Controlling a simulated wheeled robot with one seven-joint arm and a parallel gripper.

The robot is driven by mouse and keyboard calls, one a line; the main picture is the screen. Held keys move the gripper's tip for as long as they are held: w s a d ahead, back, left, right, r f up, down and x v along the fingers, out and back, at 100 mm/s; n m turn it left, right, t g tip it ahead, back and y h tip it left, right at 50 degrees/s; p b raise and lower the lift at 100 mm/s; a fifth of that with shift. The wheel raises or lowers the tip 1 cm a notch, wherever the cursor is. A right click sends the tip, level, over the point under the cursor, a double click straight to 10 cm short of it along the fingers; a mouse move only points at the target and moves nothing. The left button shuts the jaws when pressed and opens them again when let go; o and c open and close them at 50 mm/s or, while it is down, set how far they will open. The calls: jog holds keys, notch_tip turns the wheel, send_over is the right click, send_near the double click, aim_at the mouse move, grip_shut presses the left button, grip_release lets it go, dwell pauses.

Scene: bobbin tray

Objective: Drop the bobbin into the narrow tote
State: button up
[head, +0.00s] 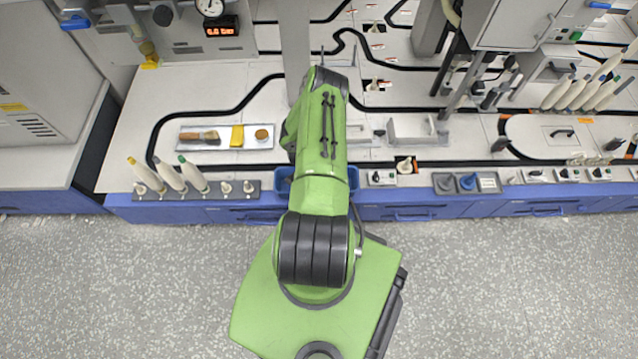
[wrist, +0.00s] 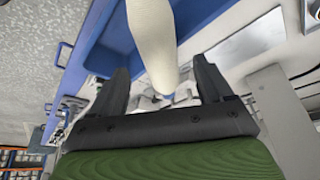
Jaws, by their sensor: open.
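In the wrist view a cream-white bobbin (wrist: 152,35) comes down from the top edge, its rounded end between the two dark fingers of my gripper (wrist: 161,66). The fingers are open, with a gap on each side of the bobbin. The bobbin's far end is out of frame. Blue walls (wrist: 118,38), apparently of the narrow tote, lie beside and beyond the bobbin. I cannot tell whether the bobbin is inside it. In the head view the blue tote (head: 283,187) shows at the bench's front edge, mostly behind my arm, which hides my gripper there.
A grey peg rail (head: 225,197) at the bench's left front holds several bobbins (head: 168,174) with coloured tips and some empty pegs. Behind it is a tray (head: 222,146) with a brush and a yellow item. More bobbins (head: 587,92) stand at the right. The floor is clear.

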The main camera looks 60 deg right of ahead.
jog(key=shift+r, duration=0.1)
jog(key=p+v, duration=0.6)
jog(key=v, duration=0.9)
jog(key=shift+r, duration=0.3)
